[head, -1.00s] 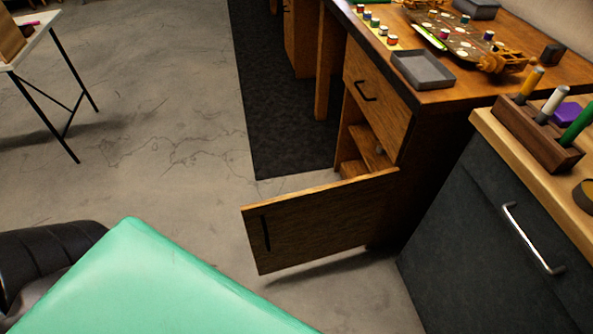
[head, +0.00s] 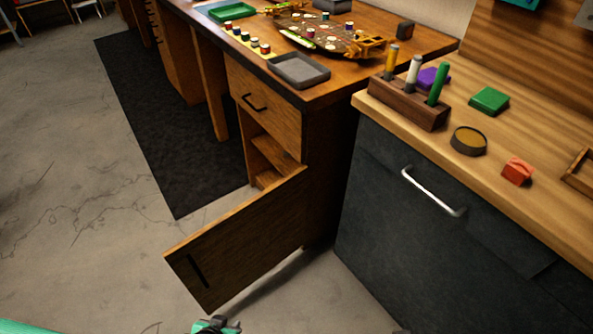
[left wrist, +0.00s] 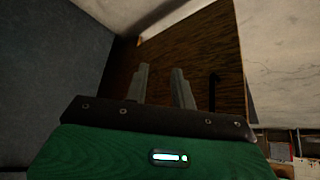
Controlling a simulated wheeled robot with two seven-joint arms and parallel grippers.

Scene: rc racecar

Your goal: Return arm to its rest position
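My left gripper (head: 215,325) only just shows at the bottom edge of the head view, in front of the open cabinet door. In the left wrist view the two grey fingers of my left gripper (left wrist: 162,85) stand apart with nothing between them. The open wooden cabinet door (head: 243,240) also shows beyond the fingers in the left wrist view (left wrist: 185,45), with its dark handle at its side. A sliver of my green arm shows at the lower left of the head view. My right gripper is in neither view.
The wooden desk (head: 345,82) holds a grey tray (head: 299,70) and small paint pots. A dark cabinet (head: 400,215) with a wooden top stands at the right, bearing a pen holder (head: 408,103). Bare concrete floor (head: 80,240) lies open at the left.

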